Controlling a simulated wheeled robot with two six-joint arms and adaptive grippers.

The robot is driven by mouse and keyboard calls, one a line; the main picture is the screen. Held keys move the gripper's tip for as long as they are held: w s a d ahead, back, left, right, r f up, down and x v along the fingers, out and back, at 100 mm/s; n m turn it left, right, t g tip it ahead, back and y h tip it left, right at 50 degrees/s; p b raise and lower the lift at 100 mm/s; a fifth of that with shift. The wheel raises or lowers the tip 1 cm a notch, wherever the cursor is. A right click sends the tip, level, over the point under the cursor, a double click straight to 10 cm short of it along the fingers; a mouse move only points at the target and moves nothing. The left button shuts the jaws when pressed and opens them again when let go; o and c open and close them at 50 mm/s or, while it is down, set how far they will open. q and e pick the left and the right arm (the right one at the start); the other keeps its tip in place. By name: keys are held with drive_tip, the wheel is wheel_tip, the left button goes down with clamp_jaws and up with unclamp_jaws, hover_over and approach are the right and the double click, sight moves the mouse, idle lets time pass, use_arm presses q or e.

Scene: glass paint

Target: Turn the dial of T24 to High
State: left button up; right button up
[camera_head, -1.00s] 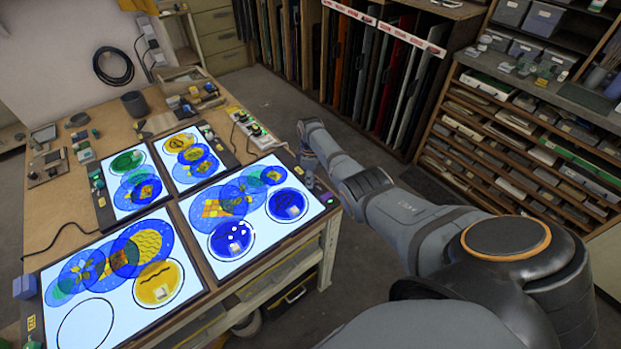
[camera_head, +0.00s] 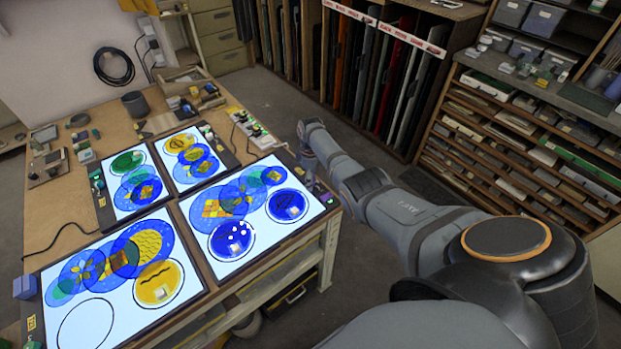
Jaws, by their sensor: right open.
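Several light panels lie lit on the table: a near left one (camera_head: 132,301), a near right one (camera_head: 262,252), a back left one (camera_head: 118,206) and a back right one (camera_head: 181,177). Small knobs show on some panel frames, such as a green knob (camera_head: 207,132) on the back right panel. I cannot read which panel is T24 or how its dial is set. My left gripper is not in view.
Coloured glass discs lie overlapping on the panels. A control box (camera_head: 252,130) with knobs stands behind the near right panel. Tools and a dark cup (camera_head: 135,104) stand on the back of the wooden table (camera_head: 60,205). Shelves and a glass rack stand beyond open floor.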

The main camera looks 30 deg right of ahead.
wheel_tip(320, 180, up, 12)
idle(0.5)
idle(0.3)
